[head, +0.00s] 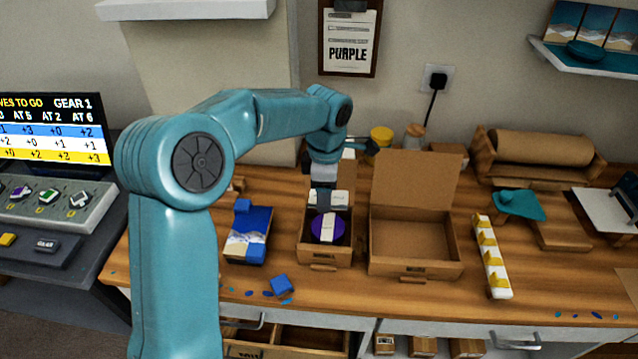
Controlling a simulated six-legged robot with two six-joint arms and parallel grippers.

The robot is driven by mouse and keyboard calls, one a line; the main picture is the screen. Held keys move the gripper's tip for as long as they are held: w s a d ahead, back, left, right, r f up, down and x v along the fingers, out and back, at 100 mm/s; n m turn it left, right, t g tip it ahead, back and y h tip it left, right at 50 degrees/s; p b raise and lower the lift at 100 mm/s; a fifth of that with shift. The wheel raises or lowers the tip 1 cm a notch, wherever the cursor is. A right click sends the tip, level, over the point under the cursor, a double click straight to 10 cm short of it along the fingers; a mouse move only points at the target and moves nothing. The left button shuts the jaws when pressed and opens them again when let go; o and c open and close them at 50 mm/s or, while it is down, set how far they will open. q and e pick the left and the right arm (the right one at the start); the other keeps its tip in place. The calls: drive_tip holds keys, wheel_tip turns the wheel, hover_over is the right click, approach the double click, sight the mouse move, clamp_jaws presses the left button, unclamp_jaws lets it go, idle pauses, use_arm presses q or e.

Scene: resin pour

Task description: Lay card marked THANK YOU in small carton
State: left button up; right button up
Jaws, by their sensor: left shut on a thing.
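The small carton (318,252) stands open on the wooden bench, left of a larger carton. A purple round item (328,231) with a white band lies inside it. My left gripper (323,203) comes down over the back part of the small carton and is shut on a white card (340,198). The card has dark print too small to read, and the gripper's fingers cover part of it. I cannot tell whether the card touches the carton. My right gripper is not in view.
The larger carton (415,267) is open and empty. A white strip with yellow pieces (492,257) lies to the right. A paper roll (541,147) stands behind.

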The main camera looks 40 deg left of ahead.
sight(325, 226)
use_arm(q)
drive_tip(key=shift+d+f, duration=0.15)
drive_tip(key=shift+f, duration=0.25)
drive_tip(key=shift+f+b, duration=0.85)
wheel_tip(325, 226, down, 6)
drive_tip(key=b, duration=0.4)
drive_tip(key=shift+f+b, duration=0.2)
drive_tip(key=shift+b, duration=0.2)
drive_tip(key=o, duration=0.9)
drive_tip(key=shift+c, duration=0.2)
drive_tip(key=shift+r, duration=0.1)
